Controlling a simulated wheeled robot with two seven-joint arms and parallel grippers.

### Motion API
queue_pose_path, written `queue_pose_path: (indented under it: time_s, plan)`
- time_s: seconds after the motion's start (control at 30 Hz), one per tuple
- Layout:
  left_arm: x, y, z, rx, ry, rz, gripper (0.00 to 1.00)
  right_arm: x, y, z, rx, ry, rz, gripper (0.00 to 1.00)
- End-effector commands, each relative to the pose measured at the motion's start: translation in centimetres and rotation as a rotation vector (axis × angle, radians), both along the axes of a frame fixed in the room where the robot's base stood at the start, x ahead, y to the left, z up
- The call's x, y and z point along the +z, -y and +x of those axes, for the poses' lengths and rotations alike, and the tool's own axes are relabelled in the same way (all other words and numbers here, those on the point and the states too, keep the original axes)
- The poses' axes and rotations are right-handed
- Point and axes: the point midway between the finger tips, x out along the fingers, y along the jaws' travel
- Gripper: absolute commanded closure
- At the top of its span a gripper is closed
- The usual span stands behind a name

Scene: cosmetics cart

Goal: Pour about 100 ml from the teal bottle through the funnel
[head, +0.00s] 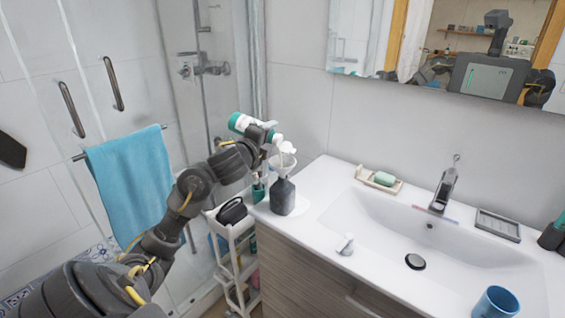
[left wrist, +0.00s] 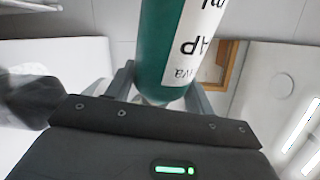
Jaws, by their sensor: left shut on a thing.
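The teal bottle (head: 238,122) with a white label is tipped far over above the counter's left corner. My left gripper (head: 266,134) is shut on it. In the left wrist view the teal bottle (left wrist: 168,45) stands between the fingers (left wrist: 158,92), its lettering upside down. Its mouth end points right and down over the pale funnel (head: 284,160). White material shows between the mouth and the funnel; I cannot tell whether it is flowing liquid. The funnel sits in the top of a dark grey bottle (head: 282,197) standing upright on the counter. My right gripper is not in view.
A small white pump or cap (head: 345,245) stands on the counter (head: 317,222) near the basin. A soap dish (head: 379,185) with green soap, a faucet (head: 443,188) and a blue cup (head: 496,302) are to the right. A white cart (head: 236,232) stands left of the counter.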

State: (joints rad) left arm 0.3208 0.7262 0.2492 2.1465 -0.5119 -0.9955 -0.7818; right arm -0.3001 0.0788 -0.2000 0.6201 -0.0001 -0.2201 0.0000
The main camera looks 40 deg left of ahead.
Motion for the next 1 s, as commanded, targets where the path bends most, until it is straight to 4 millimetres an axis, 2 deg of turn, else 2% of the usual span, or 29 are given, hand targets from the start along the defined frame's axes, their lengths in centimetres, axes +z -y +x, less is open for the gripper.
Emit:
queue_pose_path:
  time_s: [1.0]
  plan:
    - [0.44, 0.27, 0.06, -0.001, -0.029, 0.12, 0.8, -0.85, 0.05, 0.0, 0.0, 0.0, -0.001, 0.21]
